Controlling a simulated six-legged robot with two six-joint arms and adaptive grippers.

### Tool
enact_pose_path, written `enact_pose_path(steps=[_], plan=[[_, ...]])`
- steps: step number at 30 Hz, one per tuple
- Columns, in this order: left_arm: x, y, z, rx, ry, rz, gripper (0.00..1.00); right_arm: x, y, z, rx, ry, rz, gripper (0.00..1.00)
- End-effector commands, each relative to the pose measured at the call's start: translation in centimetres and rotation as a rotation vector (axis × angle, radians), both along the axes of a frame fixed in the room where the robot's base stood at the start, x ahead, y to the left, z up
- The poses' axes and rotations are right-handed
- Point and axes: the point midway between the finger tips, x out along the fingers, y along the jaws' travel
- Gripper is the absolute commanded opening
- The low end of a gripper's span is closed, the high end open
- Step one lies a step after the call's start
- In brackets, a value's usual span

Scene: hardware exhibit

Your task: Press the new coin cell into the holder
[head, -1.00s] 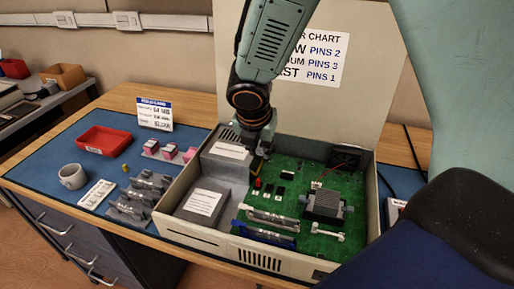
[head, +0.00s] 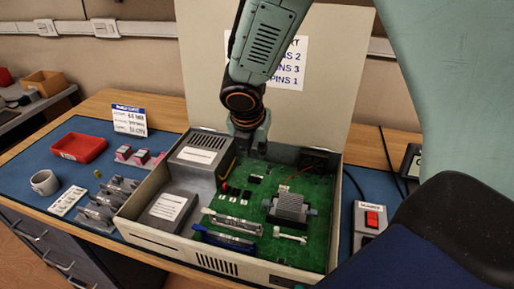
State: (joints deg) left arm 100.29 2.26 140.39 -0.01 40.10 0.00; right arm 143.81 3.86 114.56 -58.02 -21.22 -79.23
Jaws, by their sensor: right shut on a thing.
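My right gripper (head: 247,147) points down over the back part of the green circuit board (head: 316,228), right of the grey power supply box. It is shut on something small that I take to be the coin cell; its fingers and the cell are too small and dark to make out. I cannot pick out the coin cell holder; it may be hidden at or below the gripper. My left gripper is not in view.
The open beige case (head: 150,236) has walls around the board. A heatsink block (head: 289,207), slotted cards (head: 232,224) and grey boxes (head: 200,152) rise inside. On the blue mat stand a red tray (head: 80,148), a white cup (head: 44,182) and a red-switched box (head: 370,218).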

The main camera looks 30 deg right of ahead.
Motion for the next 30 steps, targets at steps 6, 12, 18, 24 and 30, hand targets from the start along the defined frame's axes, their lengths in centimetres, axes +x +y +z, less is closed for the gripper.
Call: enact_pose_path(steps=[6, 12, 18, 24, 30], plan=[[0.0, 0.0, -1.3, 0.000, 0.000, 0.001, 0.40, 0.1, 0.0, -1.3, 0.002, 0.001, 0.000, 0.12], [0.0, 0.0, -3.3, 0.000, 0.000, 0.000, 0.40, 0.1, 0.0, -3.2, 0.002, 0.001, -0.001, 0.12], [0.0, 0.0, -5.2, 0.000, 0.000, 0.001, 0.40, 0.0, -0.1, -5.0, 0.001, 0.001, 0.000, 0.12], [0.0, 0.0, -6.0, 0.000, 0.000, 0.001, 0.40, 0.0, -0.3, -5.7, 0.002, 0.001, -0.001, 0.12], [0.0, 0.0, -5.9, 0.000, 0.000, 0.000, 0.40, -0.1, -0.3, -5.6, 0.002, 0.001, -0.001, 0.12]])
